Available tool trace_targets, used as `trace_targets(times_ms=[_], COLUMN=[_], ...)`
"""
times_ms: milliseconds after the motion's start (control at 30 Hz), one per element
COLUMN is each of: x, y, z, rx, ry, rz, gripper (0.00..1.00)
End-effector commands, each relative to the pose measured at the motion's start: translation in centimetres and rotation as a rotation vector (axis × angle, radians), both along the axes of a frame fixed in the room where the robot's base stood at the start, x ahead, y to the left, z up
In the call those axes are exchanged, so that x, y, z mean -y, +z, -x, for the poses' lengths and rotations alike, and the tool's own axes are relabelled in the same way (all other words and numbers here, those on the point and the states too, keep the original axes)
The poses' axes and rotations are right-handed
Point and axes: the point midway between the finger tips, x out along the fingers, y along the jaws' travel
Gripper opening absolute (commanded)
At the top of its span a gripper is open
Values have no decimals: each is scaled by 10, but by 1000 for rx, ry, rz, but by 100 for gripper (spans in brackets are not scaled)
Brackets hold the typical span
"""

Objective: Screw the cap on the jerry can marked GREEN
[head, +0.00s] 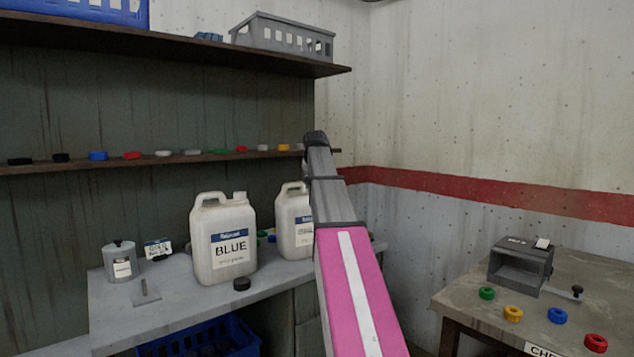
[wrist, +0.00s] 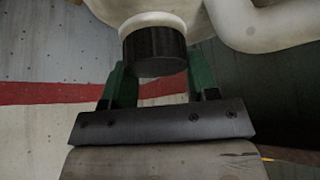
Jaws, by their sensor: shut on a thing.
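The jerry can marked BLUE (head: 223,252) stands upright on the grey bench, its label facing me. A second white jerry can (head: 292,215) stands to its right, partly hidden behind my arm; I cannot read its marking. In the wrist view a white jerry can (wrist: 255,22) shows at the top, with a dark cap (wrist: 153,45) at its neck. My gripper (wrist: 162,82) has its green fingers on either side of the cap and is shut on it. I cannot tell how far the cap is threaded. In the head view my arm hides the gripper.
Several coloured caps line the thin shelf (head: 105,164) behind the bench (head: 180,312). A black cap (head: 242,284) lies in front of the BLUE can. A grey canister (head: 121,262) stands at left. The right table (head: 470,300) holds a grey device (head: 521,263) and several coloured caps.

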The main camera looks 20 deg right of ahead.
Motion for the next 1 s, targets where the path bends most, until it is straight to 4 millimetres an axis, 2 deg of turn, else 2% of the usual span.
trace_targets(times_ms=[1000], x=[0], y=[0], z=[-4], rx=[-3], ry=[-1245], rz=[-1], gripper=[24])
